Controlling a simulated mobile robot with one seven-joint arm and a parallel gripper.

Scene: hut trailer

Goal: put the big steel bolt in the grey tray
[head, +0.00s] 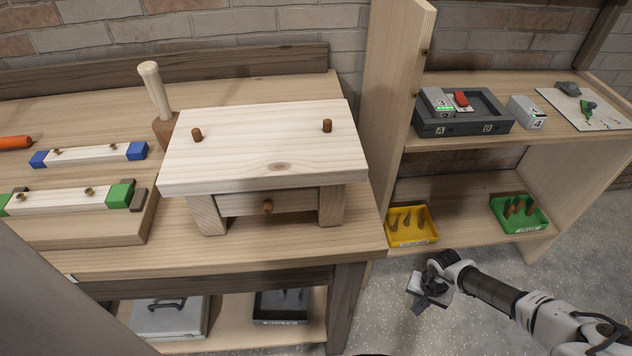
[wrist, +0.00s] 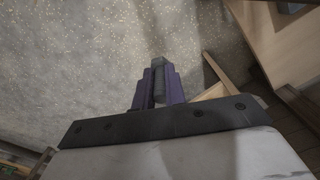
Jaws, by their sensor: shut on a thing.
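My gripper (head: 424,298) is out over the floor, in front of the right-hand shelf unit and to the right of the workbench. In the wrist view its two purple fingers (wrist: 158,92) are shut on a grey steel bolt (wrist: 158,66), whose end shows past the fingertips. The bolt cannot be made out clearly in the head view. A dark grey tray (head: 263,321) with a label on its front sits on the low shelf under the workbench, left of my gripper. Some dark pieces lie in it, too dim to tell apart.
A yellow tray (head: 410,240) and a green tray (head: 519,227) with upright pieces stand on the lower right shelf. A dark charger (head: 463,128) sits above. A grey lidded box (head: 168,318) is left of the grey tray. The bench leg (head: 345,305) stands between tray and gripper.

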